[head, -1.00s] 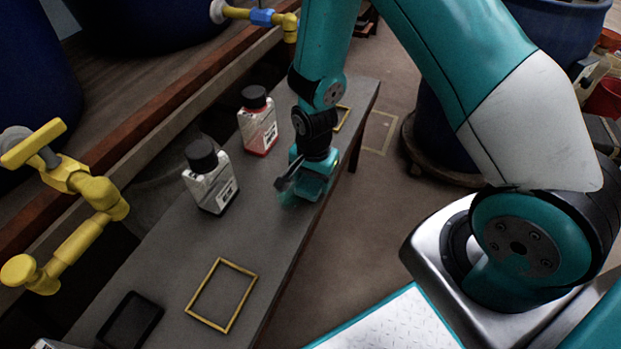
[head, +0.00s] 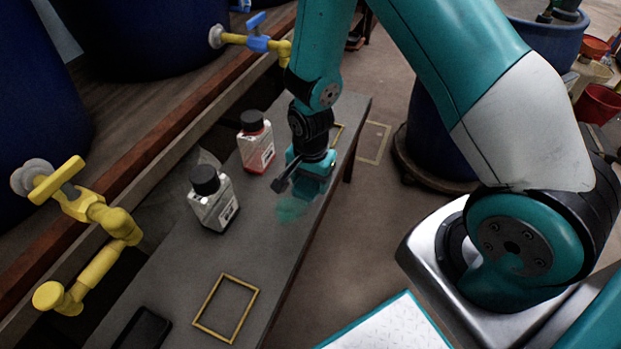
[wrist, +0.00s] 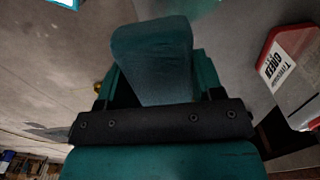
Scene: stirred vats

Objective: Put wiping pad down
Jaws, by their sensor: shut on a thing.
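My gripper (head: 307,186) is low over the grey bench (head: 262,245), close to its right edge. In the wrist view, my gripper (wrist: 155,88) is shut on the wiping pad (wrist: 152,62), a dark teal block sticking out between the jaws. In the head view the pad is hard to tell from the teal gripper. I cannot tell whether the pad touches the bench. A teal smear (head: 290,209) lies on the bench just in front of my gripper. A yellow rectangular outline (head: 226,308) on the bench nearer the camera is empty.
A red-labelled bottle (head: 256,142) and a white bottle with a black cap (head: 213,199) stand left of my gripper. Another yellow outline (head: 337,133) is partly hidden behind my gripper. A black tray (head: 143,330) lies at the near end. Yellow taps (head: 95,215) jut in at left.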

